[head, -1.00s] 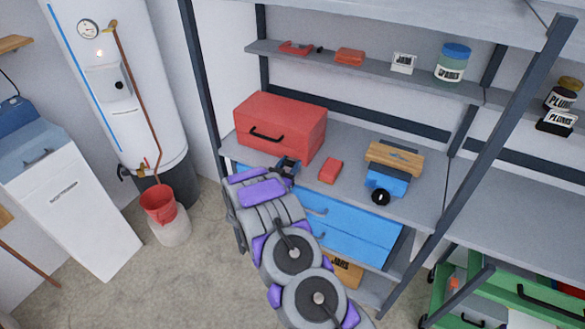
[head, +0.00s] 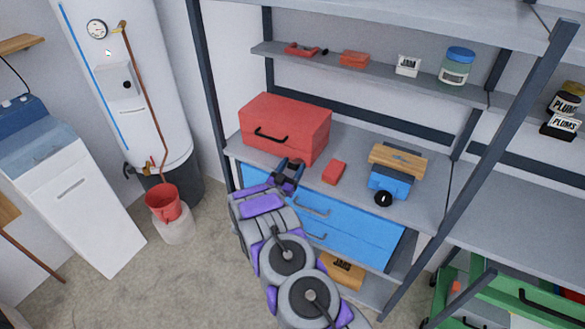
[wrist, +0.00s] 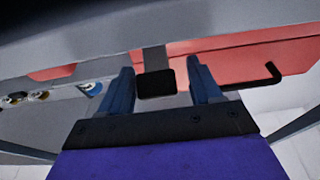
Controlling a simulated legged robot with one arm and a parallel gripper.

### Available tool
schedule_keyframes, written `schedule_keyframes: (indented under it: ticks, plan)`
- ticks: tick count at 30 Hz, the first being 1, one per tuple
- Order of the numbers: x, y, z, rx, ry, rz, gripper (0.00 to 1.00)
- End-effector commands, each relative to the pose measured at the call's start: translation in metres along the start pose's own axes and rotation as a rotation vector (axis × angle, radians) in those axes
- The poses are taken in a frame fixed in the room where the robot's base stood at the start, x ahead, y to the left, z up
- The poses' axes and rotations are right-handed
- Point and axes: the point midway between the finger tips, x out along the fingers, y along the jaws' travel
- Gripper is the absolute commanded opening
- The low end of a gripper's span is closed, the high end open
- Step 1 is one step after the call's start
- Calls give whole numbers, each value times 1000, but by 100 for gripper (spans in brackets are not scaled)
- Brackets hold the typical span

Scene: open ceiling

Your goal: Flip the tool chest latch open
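A red chest (head: 285,128) with a black front handle sits on the grey worktop in the head view. Its red front and dark handle (wrist: 262,77) also show in the wrist view. My gripper (head: 290,173) is just in front of the worktop edge, below the chest's right end. In the wrist view my gripper (wrist: 163,92) is open, with two dark blue fingers apart. A black tab (wrist: 155,83) on a grey strip, apparently the latch, shows between the fingers. Whether either finger touches it I cannot tell. The latch cannot be made out in the head view.
Blue drawers (head: 335,228) are under the worktop (head: 420,215), close beside my arm. A small red block (head: 334,172) and a blue tool with a wooden top (head: 390,176) stand right of the chest. A slanted dark shelf post (head: 480,155) is on the right. Floor is clear at lower left.

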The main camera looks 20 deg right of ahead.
Motion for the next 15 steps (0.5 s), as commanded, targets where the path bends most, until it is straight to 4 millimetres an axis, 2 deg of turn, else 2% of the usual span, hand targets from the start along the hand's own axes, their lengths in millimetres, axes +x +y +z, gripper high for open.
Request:
schedule_keyframes:
  ticks: [10, 15]
  plan:
    - [-3, 1, 0, -2, -2, 2, 68]
    - [-23, 0, 0, -3, -1, 0, 68]
